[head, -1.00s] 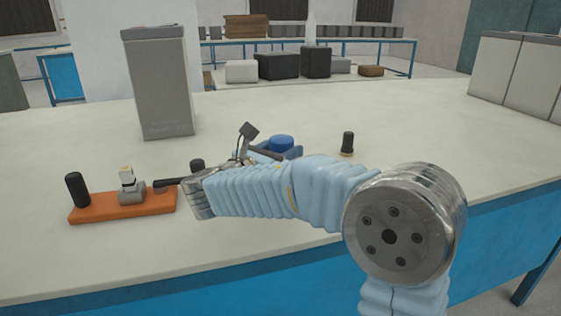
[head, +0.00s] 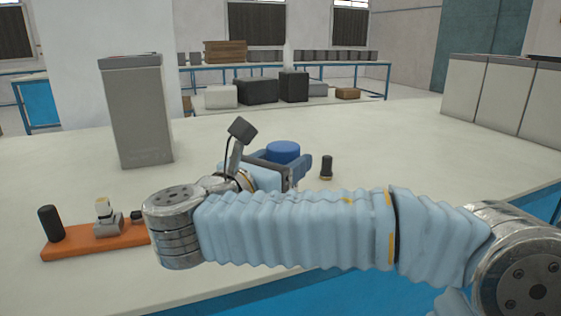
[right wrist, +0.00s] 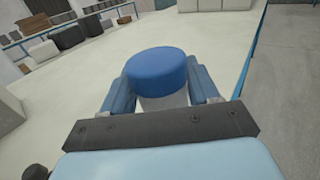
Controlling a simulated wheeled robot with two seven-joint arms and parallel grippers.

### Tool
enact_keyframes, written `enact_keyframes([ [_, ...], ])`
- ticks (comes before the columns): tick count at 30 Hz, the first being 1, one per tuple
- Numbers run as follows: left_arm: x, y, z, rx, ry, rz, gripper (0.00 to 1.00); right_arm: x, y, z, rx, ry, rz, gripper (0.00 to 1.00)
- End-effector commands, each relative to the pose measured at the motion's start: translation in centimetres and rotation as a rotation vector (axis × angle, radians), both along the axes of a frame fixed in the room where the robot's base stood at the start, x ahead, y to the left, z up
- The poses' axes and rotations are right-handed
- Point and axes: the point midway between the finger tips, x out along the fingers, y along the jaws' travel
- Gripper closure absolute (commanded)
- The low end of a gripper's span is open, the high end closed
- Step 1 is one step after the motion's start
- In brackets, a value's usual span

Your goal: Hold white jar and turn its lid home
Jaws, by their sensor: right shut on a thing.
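The white jar (right wrist: 163,103) stands between the fingers of my right gripper (right wrist: 162,82) in the right wrist view. Its wide blue lid (right wrist: 161,68) sits on top, looking level; I cannot tell how tightly it is on. In the head view the blue lid (head: 283,150) shows above my right gripper (head: 284,162), and the jar's body is mostly hidden behind the fingers and wrist. The right gripper is shut on the jar's body, below the lid. My left gripper is in neither view.
An orange board (head: 85,244) with a black cylinder (head: 51,223) and a grey-white fitting (head: 107,222) lies at the left. A small black-topped post (head: 327,167) stands right of the jar. A tall grey box (head: 139,112) stands behind. The table right of the post is clear.

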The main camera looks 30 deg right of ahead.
Motion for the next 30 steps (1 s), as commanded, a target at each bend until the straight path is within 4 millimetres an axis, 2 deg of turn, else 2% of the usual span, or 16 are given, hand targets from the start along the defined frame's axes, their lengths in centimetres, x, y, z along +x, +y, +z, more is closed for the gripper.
enact_keyframes([
  [4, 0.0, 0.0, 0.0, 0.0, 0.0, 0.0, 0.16, 0.02, 0.0, 0.01, 0.0, -0.001, 0.0, 0.73],
  [5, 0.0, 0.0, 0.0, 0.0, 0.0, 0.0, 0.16, 0.02, 0.0, 0.01, 0.0, -0.001, 0.0, 0.43],
  [15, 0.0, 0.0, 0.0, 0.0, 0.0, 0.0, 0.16, 0.04, 0.0, 0.0, 0.0, -0.001, 0.0, 0.95],
  [30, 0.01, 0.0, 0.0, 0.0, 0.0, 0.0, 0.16, 0.04, 0.0, 0.0, 0.0, -0.001, 0.0, 0.96],
])
